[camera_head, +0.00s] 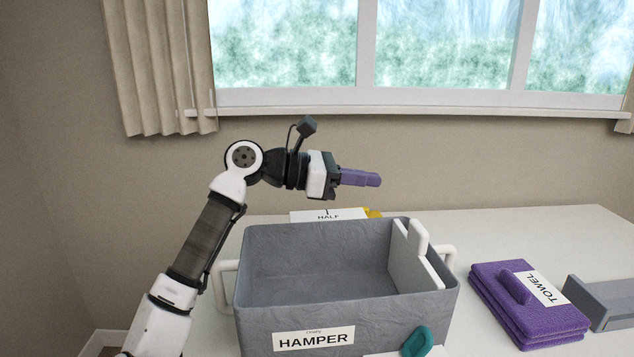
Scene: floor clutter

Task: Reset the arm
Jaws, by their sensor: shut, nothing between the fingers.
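My gripper (372,180) is at the end of my raised white and black arm. It points to the right, above the back of the grey hamper (340,316). Its purple fingers are shut with nothing between them. It is apart from everything on the table.
The hamper stands on a white table (550,226) and has white handles and a white panel (412,262) at its right. A folded purple towel (510,312) lies to the right, beside a grey tray (605,300). A teal item (417,341) is at the hamper's front. The back right is clear.

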